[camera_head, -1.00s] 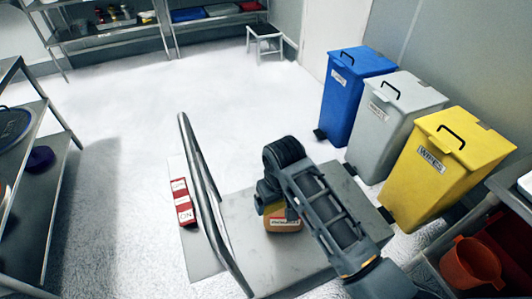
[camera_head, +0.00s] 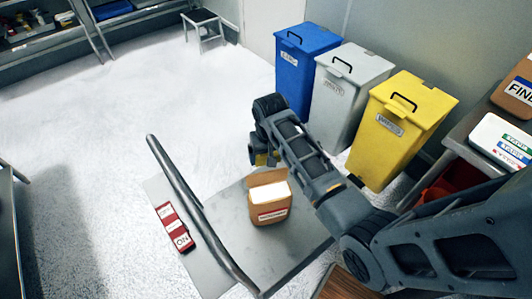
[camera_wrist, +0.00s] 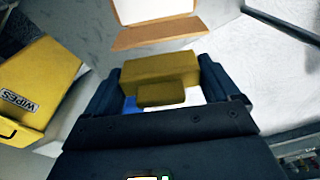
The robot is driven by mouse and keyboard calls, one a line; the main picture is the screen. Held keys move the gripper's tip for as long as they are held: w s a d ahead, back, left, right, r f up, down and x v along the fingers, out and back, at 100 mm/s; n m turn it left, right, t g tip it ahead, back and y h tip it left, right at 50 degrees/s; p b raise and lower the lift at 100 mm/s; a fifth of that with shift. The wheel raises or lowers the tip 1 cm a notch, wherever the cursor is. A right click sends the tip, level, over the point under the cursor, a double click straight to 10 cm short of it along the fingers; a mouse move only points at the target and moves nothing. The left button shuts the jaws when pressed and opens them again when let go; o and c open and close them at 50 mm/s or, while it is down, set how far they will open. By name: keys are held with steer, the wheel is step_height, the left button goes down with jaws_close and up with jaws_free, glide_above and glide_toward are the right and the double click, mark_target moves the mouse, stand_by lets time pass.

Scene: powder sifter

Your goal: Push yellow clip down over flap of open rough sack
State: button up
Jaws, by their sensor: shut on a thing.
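The open rough sack (camera_head: 270,212) is a brown block-shaped bag standing upright with a white top and a raised brown flap along its far edge. It also shows in the wrist view (camera_wrist: 160,37) at the top, beyond my fingers. My gripper (camera_head: 259,158) is just past the sack's far side, largely hidden behind my arm. In the wrist view my dark fingers are shut on the yellow clip (camera_wrist: 160,72). A little yellow of the clip shows in the head view (camera_head: 262,159). The clip looks apart from the sack.
The sack stands on a grey metal platform (camera_head: 285,255) with a tubular rail (camera_head: 190,205) at its left. A red switch box (camera_head: 175,227) lies beside the rail. Blue (camera_head: 303,65), grey (camera_head: 345,90) and yellow bins (camera_head: 395,130) stand to the right. The floor at left is clear.

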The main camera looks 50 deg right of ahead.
steer(key=shift+f, duration=0.85)
steer(key=b, duration=0.5)
glide_above(267, 177)
steer(key=shift+w+d+f, duration=0.1)
steer(key=shift+f, duration=1)
steer(key=shift+d+f, duration=0.1)
steer(key=shift+f, duration=1)
steer(key=shift+s+a+f+b, duration=0.15)
steer(key=shift+f+b, duration=0.2)
steer(key=shift+f, duration=0.25)
steer(key=shift+s+a+f+b, duration=0.1)
steer(key=shift+f+b, duration=0.2)
steer(key=shift+f, duration=0.25)
steer(key=o, duration=0.8)
steer(key=shift+c, duration=0.2)
steer(key=r, duration=1)
steer(key=shift+w+d+r, duration=0.15)
steer(key=shift+w+d, duration=0.15)
steer(key=shift+w, duration=0.05)
